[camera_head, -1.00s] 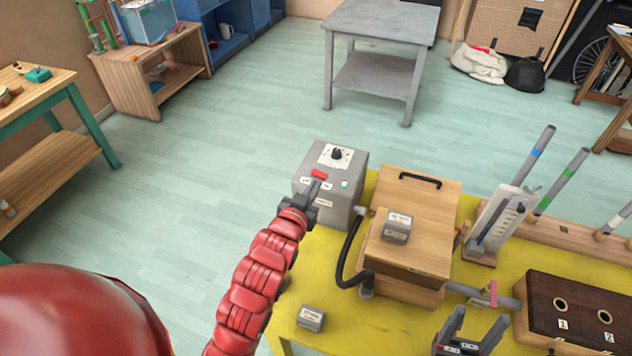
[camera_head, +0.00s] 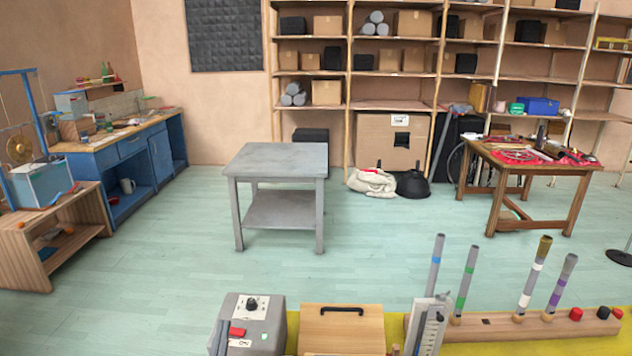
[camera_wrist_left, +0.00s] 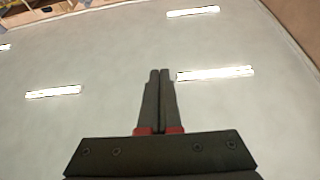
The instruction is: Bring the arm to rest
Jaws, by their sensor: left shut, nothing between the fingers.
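My left gripper (camera_head: 220,337) shows only as grey finger tips at the bottom edge of the head view, pointing up. The rest of my left arm is out of the head view. My right gripper is not in view.
A yellow bench (camera_head: 292,327) at the bottom carries the grey box, a wooden box (camera_head: 343,331), a grey slider stand (camera_head: 428,325) and several upright tubes in a wooden rail (camera_head: 485,328). A grey table (camera_head: 275,165) stands beyond, with open floor around it.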

